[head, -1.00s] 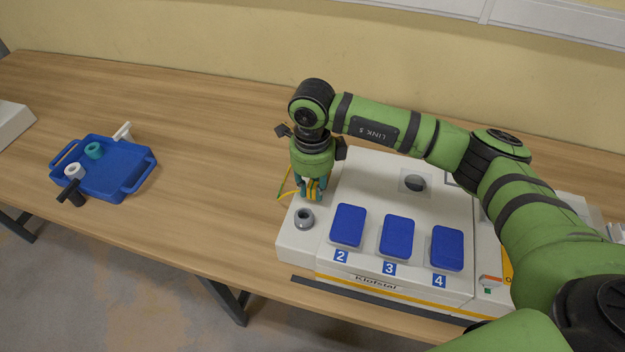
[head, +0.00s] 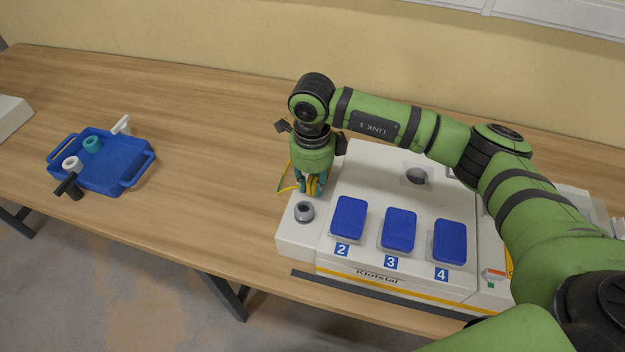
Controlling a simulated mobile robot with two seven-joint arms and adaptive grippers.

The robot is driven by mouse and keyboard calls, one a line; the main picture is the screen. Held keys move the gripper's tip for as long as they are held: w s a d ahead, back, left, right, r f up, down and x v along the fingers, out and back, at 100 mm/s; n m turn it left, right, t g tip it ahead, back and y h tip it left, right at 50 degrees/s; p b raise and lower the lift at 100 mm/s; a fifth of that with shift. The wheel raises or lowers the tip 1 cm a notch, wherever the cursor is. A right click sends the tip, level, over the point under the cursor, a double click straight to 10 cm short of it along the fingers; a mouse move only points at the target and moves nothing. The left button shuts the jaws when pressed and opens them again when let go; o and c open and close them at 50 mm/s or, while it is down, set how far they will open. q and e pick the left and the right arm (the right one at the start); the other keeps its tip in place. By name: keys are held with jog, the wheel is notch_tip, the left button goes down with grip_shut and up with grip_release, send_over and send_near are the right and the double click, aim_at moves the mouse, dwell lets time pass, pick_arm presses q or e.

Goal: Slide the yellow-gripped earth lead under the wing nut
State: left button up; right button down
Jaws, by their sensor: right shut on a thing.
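My right gripper (head: 313,188) points down over the left end of a white socket box (head: 300,242). It is shut on the yellow grip of the earth lead (head: 312,184). The lead's green-and-yellow cable (head: 284,183) loops out to the left of the gripper. A grey round fitting (head: 304,211), perhaps the wing nut's post, stands on the box just in front of the gripper. I cannot make out wings on it. The lead's tip is hidden by the fingers. My left gripper does not show.
The box has blue covers (head: 347,218) numbered 2, 3 and 4 and a round socket (head: 415,176) behind them. A blue tray (head: 140,172) with white and teal parts and a black-handled tool (head: 72,187) is at left. The wooden table between is clear.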

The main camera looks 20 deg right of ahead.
dwell(0.3)
jog(key=shift+w+d+f+b, duration=0.1)
jog(key=shift+f+b, duration=0.05)
jog(key=shift+b, duration=0.25)
jog(key=shift+w+d, duration=0.1)
jog(key=shift+w+d+b, duration=0.35)
jog(key=shift+w+b, duration=0.2)
jog(key=shift+w, duration=0.1)
dwell(0.6)
jog(key=shift+w+d+b, duration=0.35)
jog(key=shift+w+b, duration=0.1)
jog(key=shift+b, duration=0.1)
